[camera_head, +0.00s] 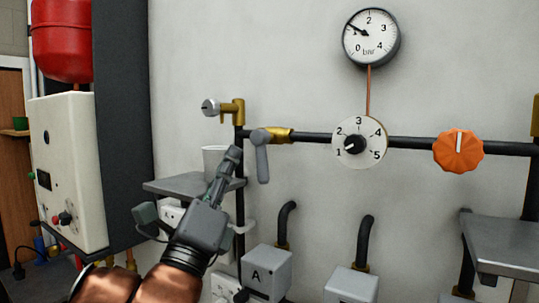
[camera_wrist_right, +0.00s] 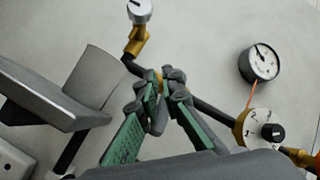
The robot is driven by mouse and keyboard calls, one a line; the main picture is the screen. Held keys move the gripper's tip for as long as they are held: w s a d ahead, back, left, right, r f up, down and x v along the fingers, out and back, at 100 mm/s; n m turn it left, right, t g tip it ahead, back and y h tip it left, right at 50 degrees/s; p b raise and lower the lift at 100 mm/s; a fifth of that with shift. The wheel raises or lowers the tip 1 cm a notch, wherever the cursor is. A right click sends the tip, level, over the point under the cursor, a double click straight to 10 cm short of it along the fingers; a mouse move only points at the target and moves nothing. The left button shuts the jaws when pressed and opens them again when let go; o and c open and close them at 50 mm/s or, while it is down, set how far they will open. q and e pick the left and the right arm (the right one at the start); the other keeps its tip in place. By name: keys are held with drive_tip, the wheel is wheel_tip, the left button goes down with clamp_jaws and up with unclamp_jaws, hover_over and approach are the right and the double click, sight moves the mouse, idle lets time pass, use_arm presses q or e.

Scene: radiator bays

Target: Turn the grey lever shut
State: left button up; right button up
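The grey lever (camera_head: 262,161) hangs straight down from a brass valve (camera_head: 282,134) on the dark horizontal pipe. My right gripper (camera_head: 231,156) is just left of the lever in the head view, with its fingers pointing up towards the pipe. In the right wrist view the green-padded fingers (camera_wrist_right: 166,84) are apart, and the lever (camera_wrist_right: 158,120) shows in the gap between them. I cannot tell how far it lies beyond the fingertips. The fingers partly cover the valve there. My left gripper is out of view.
A grey shelf (camera_head: 166,187) with a white cup (camera_head: 213,158) stands behind my right gripper. A round numbered dial (camera_head: 371,129), an orange knob (camera_head: 457,164) and a gauge (camera_head: 386,51) are to the right. Box A (camera_head: 270,272) is below. The wall above the pipe is mostly clear.

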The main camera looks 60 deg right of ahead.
sight(261, 158)
drive_tip(key=r+n+y+p, duration=0.1)
drive_tip(key=s+a+r+n+y+p, duration=0.1)
drive_tip(key=n, duration=0.1)
drive_tip(key=s+n+p, duration=0.1)
drive_tip(key=n+p, duration=0.1)
drive_tip(key=shift+s+a+r+y, duration=0.1)
drive_tip(key=shift+a+r+y, duration=0.25)
drive_tip(key=shift+r+y, duration=0.05)
clamp_jaws()
drive_tip(key=s+a+f+n+g+y+p, duration=0.2)
drive_tip(key=s+a+f+g+y+p, duration=0.25)
drive_tip(key=s, duration=0.25)
use_arm(q)
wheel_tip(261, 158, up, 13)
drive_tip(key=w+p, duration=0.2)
drive_tip(key=p, duration=0.1)
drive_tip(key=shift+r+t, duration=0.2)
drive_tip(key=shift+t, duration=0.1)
use_arm(e)
drive_tip(key=w+d, duration=0.3)
drive_tip(key=d, duration=0.7)
drive_tip(key=shift+w, duration=0.4)
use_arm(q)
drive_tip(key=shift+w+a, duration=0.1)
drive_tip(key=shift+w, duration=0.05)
